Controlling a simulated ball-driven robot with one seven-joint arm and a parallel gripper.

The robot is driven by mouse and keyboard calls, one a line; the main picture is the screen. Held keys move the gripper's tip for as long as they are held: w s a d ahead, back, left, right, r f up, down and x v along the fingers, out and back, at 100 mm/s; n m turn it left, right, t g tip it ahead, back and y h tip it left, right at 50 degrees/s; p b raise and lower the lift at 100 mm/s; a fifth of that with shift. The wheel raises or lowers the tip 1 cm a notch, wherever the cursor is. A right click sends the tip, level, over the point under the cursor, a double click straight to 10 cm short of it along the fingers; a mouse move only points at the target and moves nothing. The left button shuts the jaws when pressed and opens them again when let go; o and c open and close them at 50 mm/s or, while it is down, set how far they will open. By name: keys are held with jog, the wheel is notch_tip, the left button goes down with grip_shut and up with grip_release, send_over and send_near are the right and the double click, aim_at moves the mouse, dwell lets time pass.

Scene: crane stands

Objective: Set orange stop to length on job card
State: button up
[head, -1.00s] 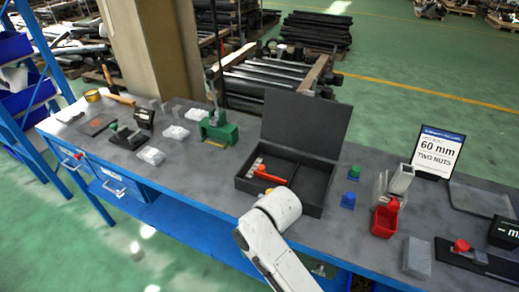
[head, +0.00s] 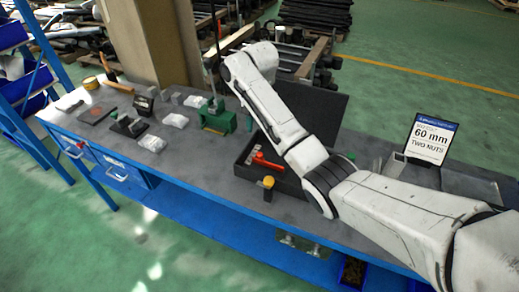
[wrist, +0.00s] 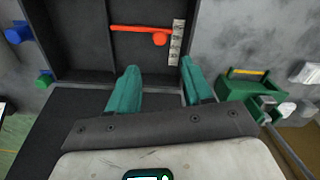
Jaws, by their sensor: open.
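An orange bar with a round knob (wrist: 140,29), which looks like the orange stop, lies in an open black case (wrist: 75,45). A pale marked strip (wrist: 177,42) touches its right end in the wrist view. In the head view the orange bar (head: 265,161) shows partly inside the case. The job card (head: 430,138) stands at the right and reads 60 mm, TWO NUTS. My gripper (wrist: 159,64) has teal fingers spread open and empty, short of the orange bar in the wrist picture.
A green fixture (head: 217,117) stands left of the case; it also shows in the wrist view (wrist: 240,83). Blue (wrist: 18,33) and green pegs are on the case's other side. A yellow-topped piece (head: 268,183) stands in front of the case. Several clear bags lie farther left.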

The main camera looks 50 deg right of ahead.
aim_at(260, 153)
notch_tip(260, 153, down, 11)
jog(key=shift+r+b, duration=0.15)
jog(key=shift+b, duration=0.25)
jog(key=shift+c, duration=0.4)
grip_shut()
dwell(0.3)
